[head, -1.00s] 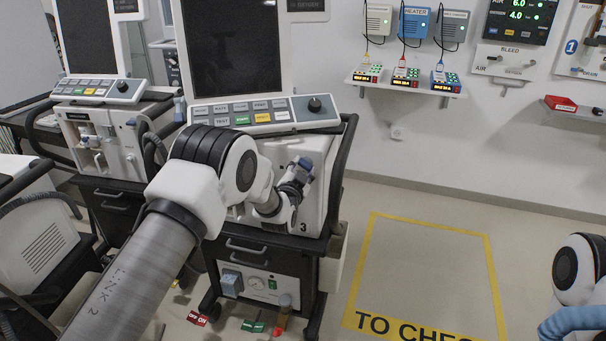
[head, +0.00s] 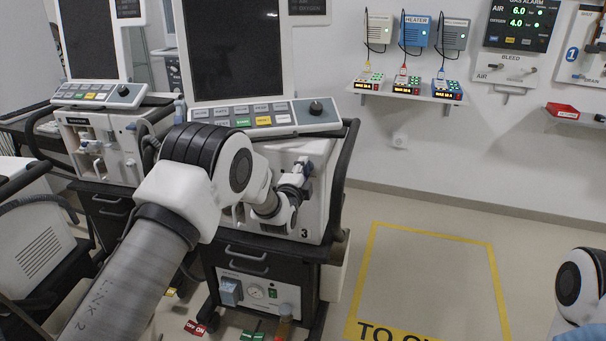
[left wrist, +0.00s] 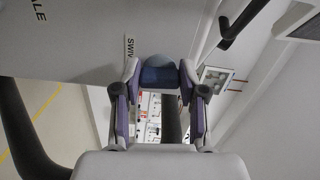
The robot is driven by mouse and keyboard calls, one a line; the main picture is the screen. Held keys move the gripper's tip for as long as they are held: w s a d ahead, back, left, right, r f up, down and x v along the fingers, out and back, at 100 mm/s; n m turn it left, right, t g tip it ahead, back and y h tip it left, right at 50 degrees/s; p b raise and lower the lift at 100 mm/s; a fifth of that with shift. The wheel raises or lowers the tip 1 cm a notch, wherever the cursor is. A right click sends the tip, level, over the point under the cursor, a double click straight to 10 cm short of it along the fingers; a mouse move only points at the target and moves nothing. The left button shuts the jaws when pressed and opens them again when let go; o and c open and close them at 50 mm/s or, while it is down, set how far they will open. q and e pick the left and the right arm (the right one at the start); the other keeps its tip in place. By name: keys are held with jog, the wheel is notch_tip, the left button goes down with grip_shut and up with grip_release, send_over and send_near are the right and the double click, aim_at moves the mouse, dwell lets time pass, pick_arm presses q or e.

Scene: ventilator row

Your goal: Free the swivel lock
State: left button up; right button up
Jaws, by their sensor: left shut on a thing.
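The swivel lock shows as a dark blue rounded knob (left wrist: 159,72) in the left wrist view, beside a partly hidden label beginning "SWIV" on a pale panel. My left gripper (left wrist: 160,80) has a purple-padded finger on each side of the knob and is shut on it. In the head view my left gripper (head: 299,178) is at the right side of the ventilator marked 3 (head: 315,205). My own wrist hides part of that side, and the lock's detail is too small to tell there. My right arm shows at the right edge, its gripper out of frame.
A control panel (head: 262,117) and dark screen (head: 233,50) stand above the gripper. A black rail (head: 343,180) runs close on its right. Another ventilator (head: 100,150) stands at left. Right of the cart, a yellow-framed floor area (head: 430,285) is clear.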

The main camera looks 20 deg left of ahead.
pick_arm(q)
jog(key=shift+m, duration=0.5)
jog(key=o, duration=1.1)
jog(key=shift+o, duration=0.2)
jog(key=s, duration=1.2)
jog(key=shift+d, duration=0.25)
